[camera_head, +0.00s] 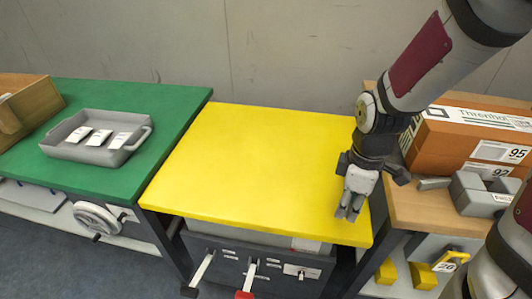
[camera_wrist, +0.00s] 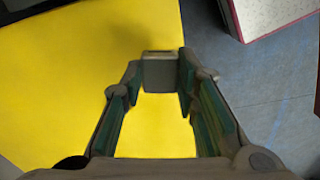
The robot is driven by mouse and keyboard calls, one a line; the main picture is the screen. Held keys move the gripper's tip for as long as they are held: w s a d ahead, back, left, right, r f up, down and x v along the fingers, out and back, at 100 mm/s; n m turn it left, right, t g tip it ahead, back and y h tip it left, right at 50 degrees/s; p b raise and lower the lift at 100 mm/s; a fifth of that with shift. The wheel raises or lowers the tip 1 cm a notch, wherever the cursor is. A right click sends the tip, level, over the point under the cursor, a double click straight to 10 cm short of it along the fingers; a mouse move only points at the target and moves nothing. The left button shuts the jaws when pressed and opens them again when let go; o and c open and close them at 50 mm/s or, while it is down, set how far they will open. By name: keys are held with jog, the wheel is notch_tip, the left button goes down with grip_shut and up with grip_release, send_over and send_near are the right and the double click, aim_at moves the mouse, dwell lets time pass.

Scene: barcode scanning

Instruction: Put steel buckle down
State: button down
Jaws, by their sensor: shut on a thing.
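My gripper (camera_head: 348,213) points down over the right front part of the yellow table top (camera_head: 250,170). In the wrist view its fingers are shut on a small grey block-like piece, the steel buckle (camera_wrist: 161,72), held between the fingertips with yellow table behind it. In the head view the buckle cannot be told apart from the grey fingers. Whether it touches the table top is not clear.
A green table at left bears a grey tray (camera_head: 141,151) with white-labelled items and a wooden box (camera_head: 35,103). At right a wooden table bears an orange-brown carton (camera_head: 450,142) and a grey labelled part (camera_head: 480,195). The yellow top is otherwise bare.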

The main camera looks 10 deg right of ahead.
jog(key=shift+s+d+f+n, duration=0.25)
jog(key=shift+s+f+n, duration=0.4)
jog(key=shift+n, duration=0.45)
jog(key=b, duration=0.4)
send_over(311, 187)
jog(key=shift+s+f, duration=0.1)
jog(key=shift+f, duration=0.55)
jog(key=shift+w+f, duration=0.2)
jog(key=shift+w, duration=0.1)
jog(key=shift+f+b, duration=0.7)
jog(key=shift+f, duration=0.85)
jog(key=shift+s+f, duration=0.1)
jog(key=shift+f, duration=0.05)
jog(key=c, duration=1.2)
grip_release()
jog(key=shift+c, duration=0.2)
